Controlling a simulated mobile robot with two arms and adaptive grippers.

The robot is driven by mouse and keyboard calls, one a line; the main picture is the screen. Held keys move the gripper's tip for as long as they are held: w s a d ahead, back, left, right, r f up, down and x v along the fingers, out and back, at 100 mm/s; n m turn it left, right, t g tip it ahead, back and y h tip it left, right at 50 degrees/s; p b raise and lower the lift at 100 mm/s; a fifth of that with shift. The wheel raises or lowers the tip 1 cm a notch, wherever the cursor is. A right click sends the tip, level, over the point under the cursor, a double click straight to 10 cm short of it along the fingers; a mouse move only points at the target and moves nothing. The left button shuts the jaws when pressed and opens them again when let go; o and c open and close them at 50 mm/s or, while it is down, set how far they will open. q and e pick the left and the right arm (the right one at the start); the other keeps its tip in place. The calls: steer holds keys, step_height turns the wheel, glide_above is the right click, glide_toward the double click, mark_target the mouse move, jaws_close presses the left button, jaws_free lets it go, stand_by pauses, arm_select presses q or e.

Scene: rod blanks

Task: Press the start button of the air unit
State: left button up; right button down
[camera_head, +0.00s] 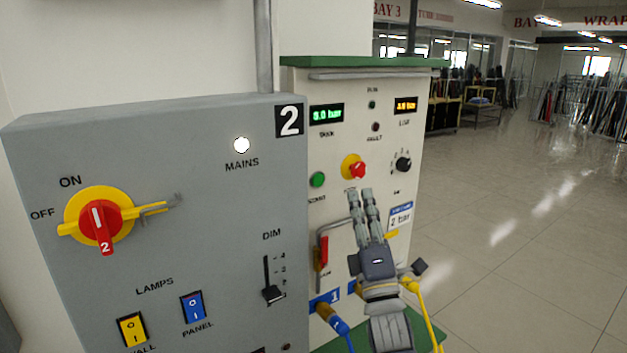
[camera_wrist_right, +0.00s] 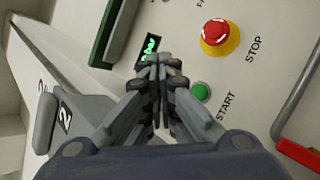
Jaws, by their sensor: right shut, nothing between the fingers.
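The air unit (camera_head: 340,95) is a cream cabinet with a green top, standing right of a grey panel. Its green start button (camera_head: 317,180) is on the left of its front, left of the red stop button (camera_head: 357,170) on a yellow ring. My right gripper (camera_head: 360,192) is shut and empty in front of the panel, just below the stop button. In the right wrist view, the start button (camera_wrist_right: 200,92), labelled START, lies right of my fingertips (camera_wrist_right: 160,62), and the stop button (camera_wrist_right: 215,32) is further up. I cannot tell whether the fingertips touch the panel. My left gripper is not in view.
The grey panel (camera_head: 200,180) with a red-yellow rotary switch (camera_head: 98,218) stands at left. On the air unit are a black knob (camera_head: 403,163), a red-handled lever (camera_head: 323,252) and blue and yellow hoses below. Open floor (camera_head: 500,230) lies to the right.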

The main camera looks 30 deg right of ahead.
mark_target(318, 180)
steer(key=shift+h, duration=0.3)
steer(key=w+b, duration=0.2)
steer(key=w, duration=0.7)
steer(key=shift+a+b, duration=0.35)
steer(key=shift+w+f, duration=0.1)
stand_by(1.0)
steer(key=shift+w, duration=0.25)
steer(key=shift+w+b, duration=0.35)
steer(key=shift+b, duration=0.15)
stand_by(0.5)
steer(key=shift+s, duration=0.8)
